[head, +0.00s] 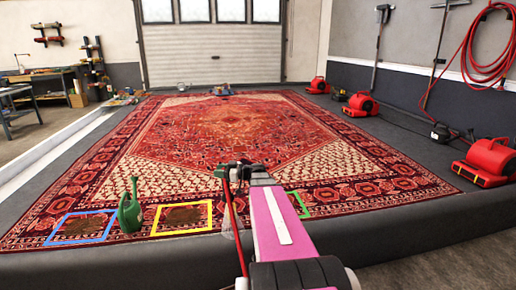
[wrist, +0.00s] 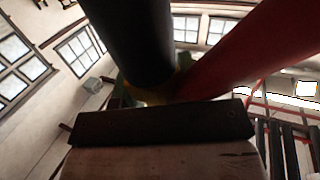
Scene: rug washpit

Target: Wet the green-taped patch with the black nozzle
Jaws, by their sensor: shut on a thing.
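My gripper (head: 238,170) is raised over the front part of the rug, left of the green tape. It is shut on the black nozzle, which shows as a thick dark tube (wrist: 127,45) in the wrist view. A red hose (wrist: 235,55) runs beside it, and in the head view the hose (head: 234,222) hangs down from the gripper. The green-taped patch (head: 304,207) is at the front right of the rug. My arm covers most of it, so only its right part shows. I cannot see any water there.
A blue-taped patch (head: 57,239) and a yellow-taped patch (head: 157,220) lie to the left on the patterned rug (head: 200,140). A green watering can (head: 130,213) stands between them. Red blowers (head: 486,162) line the right side. A coiled red hose (head: 487,45) hangs on the wall.

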